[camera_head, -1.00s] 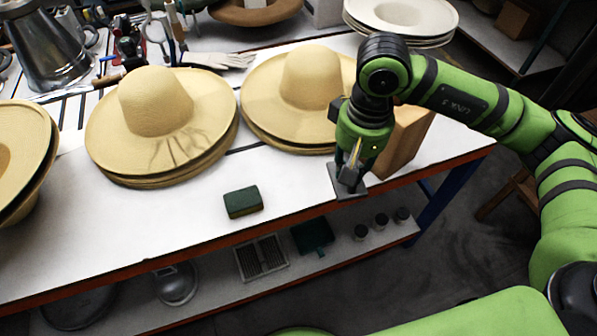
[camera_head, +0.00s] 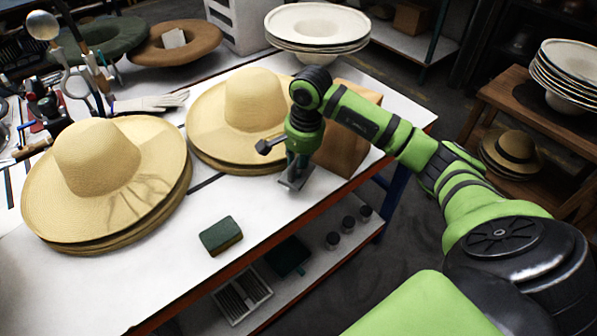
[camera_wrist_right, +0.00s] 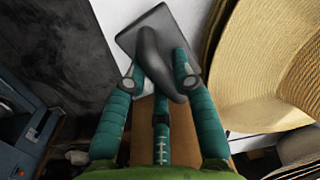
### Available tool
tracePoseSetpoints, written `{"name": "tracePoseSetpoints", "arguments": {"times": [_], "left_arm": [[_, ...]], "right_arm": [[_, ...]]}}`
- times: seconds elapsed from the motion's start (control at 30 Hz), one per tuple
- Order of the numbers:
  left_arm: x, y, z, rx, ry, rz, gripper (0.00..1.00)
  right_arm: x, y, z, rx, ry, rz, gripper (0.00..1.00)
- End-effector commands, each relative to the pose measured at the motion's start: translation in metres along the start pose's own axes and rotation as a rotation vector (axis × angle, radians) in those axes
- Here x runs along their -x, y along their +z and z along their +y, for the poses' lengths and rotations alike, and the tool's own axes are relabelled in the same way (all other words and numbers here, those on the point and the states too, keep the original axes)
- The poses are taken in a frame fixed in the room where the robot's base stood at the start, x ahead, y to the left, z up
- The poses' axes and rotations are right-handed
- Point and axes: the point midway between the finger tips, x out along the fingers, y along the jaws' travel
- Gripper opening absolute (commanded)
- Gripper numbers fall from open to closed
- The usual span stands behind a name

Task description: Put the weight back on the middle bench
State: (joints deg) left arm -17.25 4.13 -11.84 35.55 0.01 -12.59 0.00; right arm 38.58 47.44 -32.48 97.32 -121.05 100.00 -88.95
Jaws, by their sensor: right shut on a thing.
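The weight (camera_head: 291,183) is a grey flat plate with a dark curved handle. My right gripper (camera_head: 298,165) is shut on its handle. The weight is over the front edge area of a white-topped bench (camera_head: 150,280), beside a brown block. I cannot tell whether its plate touches the bench top. My left gripper is not in view.
Straw hats (camera_head: 95,165) and more straw hats (camera_head: 255,105) stand in stacks on the bench. A brown block (camera_head: 350,135) is right of the weight. A green sponge-like block (camera_head: 221,235) lies near the front edge. A wooden stand (camera_head: 500,95) with hats is at the right.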

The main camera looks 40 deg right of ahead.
Motion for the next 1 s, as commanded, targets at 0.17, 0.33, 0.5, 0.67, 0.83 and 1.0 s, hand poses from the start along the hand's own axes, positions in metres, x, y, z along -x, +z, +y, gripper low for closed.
{"name": "tracePoseSetpoints", "arguments": {"times": [0.17,0.33,0.5,0.67,0.83,1.0], "left_arm": [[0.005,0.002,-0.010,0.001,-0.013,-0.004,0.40],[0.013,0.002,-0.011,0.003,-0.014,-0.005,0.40],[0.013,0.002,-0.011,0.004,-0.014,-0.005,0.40],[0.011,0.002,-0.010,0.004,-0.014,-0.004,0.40],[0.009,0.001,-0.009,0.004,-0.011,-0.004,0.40],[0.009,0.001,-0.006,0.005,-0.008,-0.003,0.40]], "right_arm": [[-0.011,0.000,0.001,0.000,-0.002,0.001,0.00],[-0.033,0.000,0.004,0.000,-0.001,-0.001,0.00],[-0.039,-0.001,0.003,0.003,-0.006,0.003,0.00],[-0.040,-0.001,0.004,0.003,-0.005,0.003,0.00],[-0.043,0.000,0.005,0.003,-0.001,0.002,0.50],[-0.043,0.000,0.005,0.003,0.000,0.001,0.50]]}}
